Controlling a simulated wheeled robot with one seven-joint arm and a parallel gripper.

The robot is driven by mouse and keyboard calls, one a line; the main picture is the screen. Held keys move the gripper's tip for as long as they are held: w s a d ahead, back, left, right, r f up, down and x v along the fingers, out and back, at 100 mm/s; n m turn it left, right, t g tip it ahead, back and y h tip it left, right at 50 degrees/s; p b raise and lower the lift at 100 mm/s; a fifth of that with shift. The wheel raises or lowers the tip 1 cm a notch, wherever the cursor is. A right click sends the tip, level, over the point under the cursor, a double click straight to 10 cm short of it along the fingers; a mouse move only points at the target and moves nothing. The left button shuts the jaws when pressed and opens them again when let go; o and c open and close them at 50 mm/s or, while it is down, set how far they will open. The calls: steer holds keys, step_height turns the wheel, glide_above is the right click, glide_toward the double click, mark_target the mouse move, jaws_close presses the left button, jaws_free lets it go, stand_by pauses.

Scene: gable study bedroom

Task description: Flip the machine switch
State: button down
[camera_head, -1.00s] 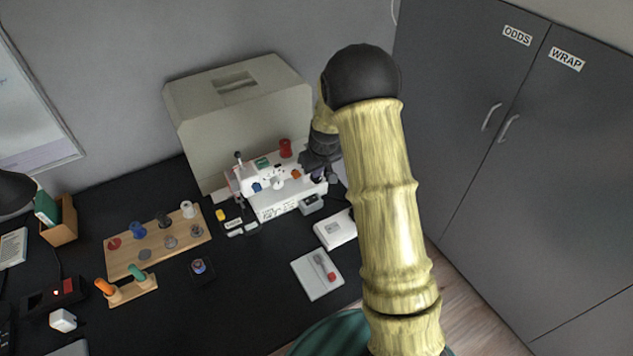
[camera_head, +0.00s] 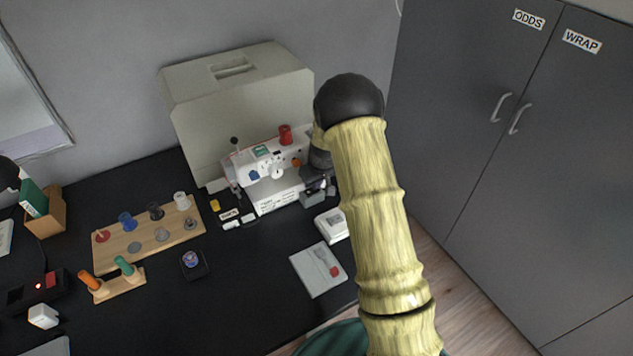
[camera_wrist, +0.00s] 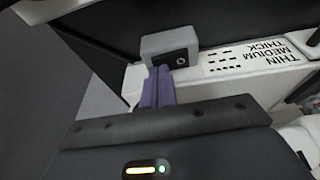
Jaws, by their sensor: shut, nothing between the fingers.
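The white sewing machine (camera_head: 272,168) stands at the back of the black desk, with a red spool on top. A grey box (camera_head: 311,197) sits at its lower right end; it also shows in the wrist view (camera_wrist: 157,42). The box has a dark switch face (camera_wrist: 178,60) with a small round mark; which way the switch is set I cannot tell. My gripper (camera_wrist: 160,72) is shut and empty, its purple fingers just in front of the dark face. Whether they touch it I cannot tell. In the head view my arm partly hides the machine's right end.
A beige cover (camera_head: 238,95) stands behind the machine. A white box (camera_head: 333,225) and a white pad (camera_head: 318,270) lie in front on the right. A wooden spool rack (camera_head: 147,233) is on the left. Grey cupboards (camera_head: 520,180) stand at the right.

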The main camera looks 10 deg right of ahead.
stand_by(0.3)
steer(key=shift+d+f+b, duration=0.1)
steer(key=shift+f+b, duration=0.25)
steer(key=shift+r, duration=0.15)
steer(key=shift+s+a+r+p, duration=0.1)
steer(key=shift+s+a+p, duration=0.1)
steer(key=shift+a, duration=0.2)
steer(key=shift+s+a+r+p, duration=0.1)
steer(key=shift+a+p, duration=0.05)
steer(key=shift+a, duration=0.2)
steer(key=shift+r, duration=0.1)
